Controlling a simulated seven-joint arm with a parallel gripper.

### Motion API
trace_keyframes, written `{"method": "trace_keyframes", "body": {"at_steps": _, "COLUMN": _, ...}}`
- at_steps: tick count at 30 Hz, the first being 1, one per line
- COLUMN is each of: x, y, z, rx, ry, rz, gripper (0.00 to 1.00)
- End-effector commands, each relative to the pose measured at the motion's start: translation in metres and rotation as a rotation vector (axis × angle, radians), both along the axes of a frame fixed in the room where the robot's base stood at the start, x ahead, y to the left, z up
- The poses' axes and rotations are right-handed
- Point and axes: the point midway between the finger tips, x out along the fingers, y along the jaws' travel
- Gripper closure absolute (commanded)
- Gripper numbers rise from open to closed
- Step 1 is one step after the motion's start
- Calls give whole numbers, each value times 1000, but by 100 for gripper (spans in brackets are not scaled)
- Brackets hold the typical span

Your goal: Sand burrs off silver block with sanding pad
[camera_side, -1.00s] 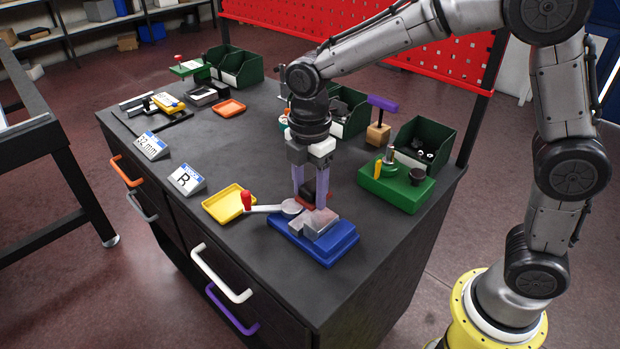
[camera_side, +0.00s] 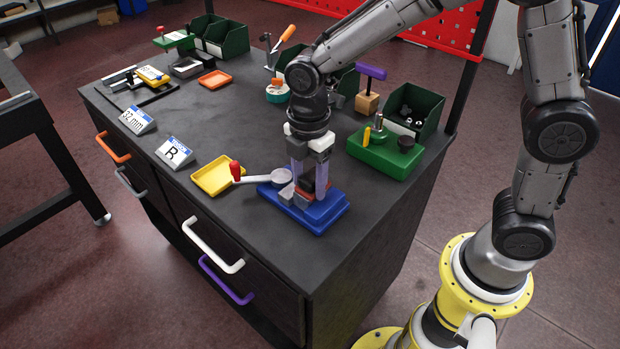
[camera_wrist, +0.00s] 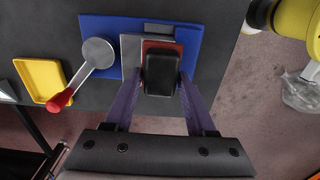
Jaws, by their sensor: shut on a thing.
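A silver block (camera_wrist: 130,60) sits in a blue fixture (camera_side: 325,216), largely covered by the pad and fingers. My gripper (camera_side: 308,186) has purple fingers and is shut on the sanding pad, which has a black grip (camera_wrist: 160,73) and a red-brown base (camera_wrist: 162,45). In the wrist view the pad lies over the block, between the fingers. Its base appears to be at the block's top, but contact cannot be told. A lever with a grey disc (camera_wrist: 98,53) and red knob (camera_side: 235,170) is at the fixture's left. No burrs can be made out.
A yellow tray (camera_side: 218,176) lies left of the fixture. A green fixture (camera_side: 385,152) stands behind it to the right, near green bins (camera_side: 414,107). The near right table corner is clear.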

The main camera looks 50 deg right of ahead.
Motion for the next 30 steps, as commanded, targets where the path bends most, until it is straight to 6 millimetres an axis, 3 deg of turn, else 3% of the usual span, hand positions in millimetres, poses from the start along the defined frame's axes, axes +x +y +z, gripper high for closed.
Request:
{"method": "trace_keyframes", "body": {"at_steps": 10, "x": 27, "y": 0, "z": 3, "rx": 0, "ry": 0, "rz": 0, "gripper": 100}}
{"method": "trace_keyframes", "body": {"at_steps": 12, "x": 27, "y": 0, "z": 22, "rx": 2, "ry": -7, "rz": 0, "gripper": 100}}
{"method": "trace_keyframes", "body": {"at_steps": 30, "x": 26, "y": 0, "z": 74, "rx": 1, "ry": -3, "rz": 0, "gripper": 100}}
